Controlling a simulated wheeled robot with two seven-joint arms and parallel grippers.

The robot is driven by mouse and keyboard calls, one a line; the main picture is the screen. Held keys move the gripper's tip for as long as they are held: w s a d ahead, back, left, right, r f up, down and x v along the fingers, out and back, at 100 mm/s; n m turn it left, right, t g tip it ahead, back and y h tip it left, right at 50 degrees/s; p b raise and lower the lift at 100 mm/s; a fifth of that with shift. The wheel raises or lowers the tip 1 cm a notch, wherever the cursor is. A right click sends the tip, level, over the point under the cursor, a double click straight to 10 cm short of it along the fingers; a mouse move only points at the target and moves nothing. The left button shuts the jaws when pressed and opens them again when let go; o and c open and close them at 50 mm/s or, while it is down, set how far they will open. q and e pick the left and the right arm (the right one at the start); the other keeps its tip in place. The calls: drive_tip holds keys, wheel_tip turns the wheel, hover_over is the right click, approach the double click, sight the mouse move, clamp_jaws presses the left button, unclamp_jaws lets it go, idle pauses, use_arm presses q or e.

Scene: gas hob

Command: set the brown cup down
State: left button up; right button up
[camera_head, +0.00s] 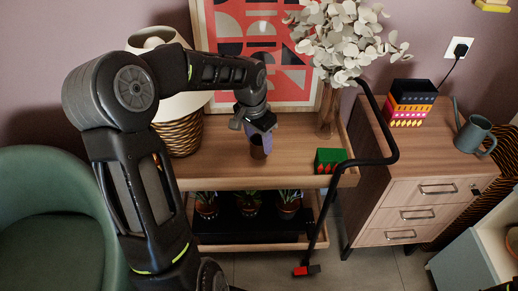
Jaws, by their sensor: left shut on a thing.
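The brown cup (257,152) is a small dark brown piece at the end of my left gripper (259,140), partly hidden by the gripper's purple-grey fingers. My left arm comes in from the left and reaches over the wooden trolley (215,176). My left gripper points down and is shut on the cup above or at the trolley's top shelf. I cannot tell whether the cup's base touches the wood. My right gripper is not in view.
A lamp with a woven base (181,135) stands left of the cup, and a vase with pale leaves (328,108) stands to the right. A green box (330,160) sits at the shelf's right end, beside the black trolley handle (377,110). Bare wood lies between.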

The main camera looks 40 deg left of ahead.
sight(259, 149)
use_arm(q)
drive_tip(key=shift+f, duration=1.85)
drive_tip(key=shift+f+b, duration=0.2)
drive_tip(key=shift+b, duration=0.2)
drive_tip(key=o, duration=1.4)
drive_tip(key=shift+c, duration=0.2)
drive_tip(key=shift+r, duration=0.15)
drive_tip(key=shift+r, duration=0.2)
wheel_tip(259, 149, up, 12)
drive_tip(key=s+p, duration=0.1)
drive_tip(key=shift+s+f+p, duration=0.2)
drive_tip(key=shift+s+p, duration=0.2)
